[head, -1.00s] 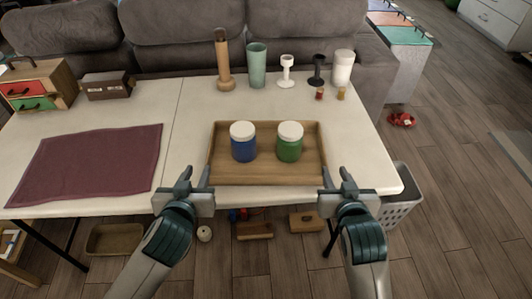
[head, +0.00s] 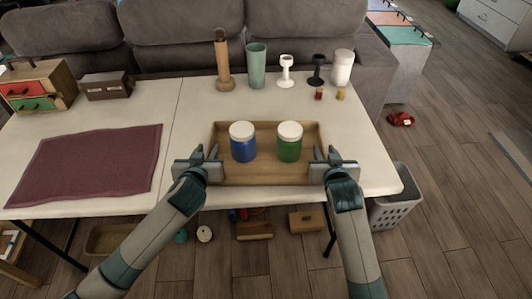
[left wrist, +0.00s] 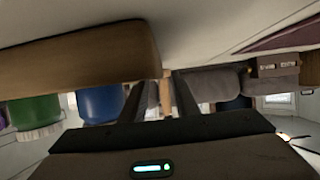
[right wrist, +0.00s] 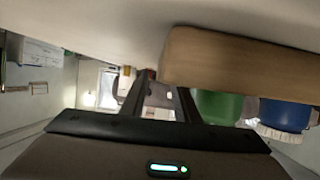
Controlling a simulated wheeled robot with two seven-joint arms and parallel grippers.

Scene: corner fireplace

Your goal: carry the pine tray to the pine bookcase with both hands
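The pine tray (head: 265,174) lies flat on the white table near its front edge. It holds a blue jar (head: 243,148) and a green jar (head: 290,148), both upright with white lids. My left gripper (head: 205,153) is open at the tray's left end, its fingers apart near the side wall. My right gripper (head: 326,153) is open the same way at the right end. The tray also shows close up in the left wrist view (left wrist: 80,60) and the right wrist view (right wrist: 240,62). I cannot tell whether any finger touches it. No bookcase is clearly identifiable.
On the white table (head: 185,110) are a maroon cloth (head: 85,165), a small drawer chest (head: 38,88), a brown box (head: 106,86) and several vases and cups along the back. A grey sofa (head: 180,40) stands behind. A grey basket (head: 392,205) stands at right; the right floor is mostly open.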

